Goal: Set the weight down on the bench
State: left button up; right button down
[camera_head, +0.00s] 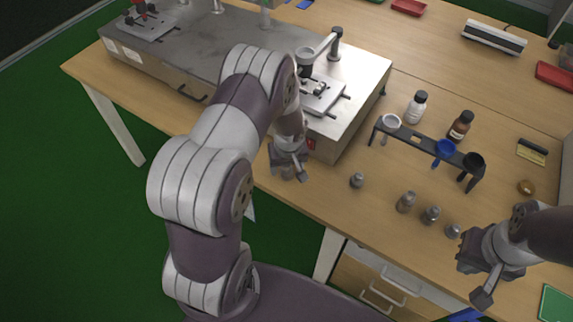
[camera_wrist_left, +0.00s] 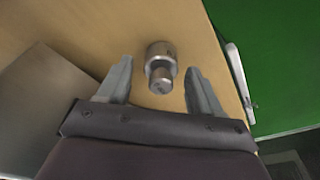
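A small silver metal weight (camera_head: 357,180) stands upright on the wooden bench (camera_head: 310,190), near its front edge. It also shows in the left wrist view (camera_wrist_left: 161,62), ahead of and between the fingertips, with gaps on both sides. My left gripper (camera_head: 291,170) is to the left of this weight in the head view. In the left wrist view the left gripper (camera_wrist_left: 160,82) is open, and neither finger touches the weight. My right gripper (camera_head: 480,282) hangs at the lower right; its finger opening is unclear.
Several similar weights (camera_head: 405,202) stand to the right. Behind them is a dark rack (camera_head: 415,142) with coloured cups, and bottles (camera_head: 460,125) beyond. A metal-topped apparatus (camera_head: 352,80) stands at the left. Bare wood surrounds the nearest weight.

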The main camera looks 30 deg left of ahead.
pick_arm(q)
notch_tip(320, 180, up, 13)
jog(key=s+d, duration=0.2)
jog(key=s+d+r+m, duration=0.2)
jog(key=s+d+m, duration=0.1)
jog(key=s+m, duration=0.1)
jog(key=s+d+r+m+h, duration=0.1)
jog(key=s+d+r+m, duration=0.2)
jog(key=s, duration=0.4)
jog(key=shift+s+d+m, duration=0.15)
jog(key=shift+s+m, duration=0.15)
jog(key=shift+m, duration=0.3)
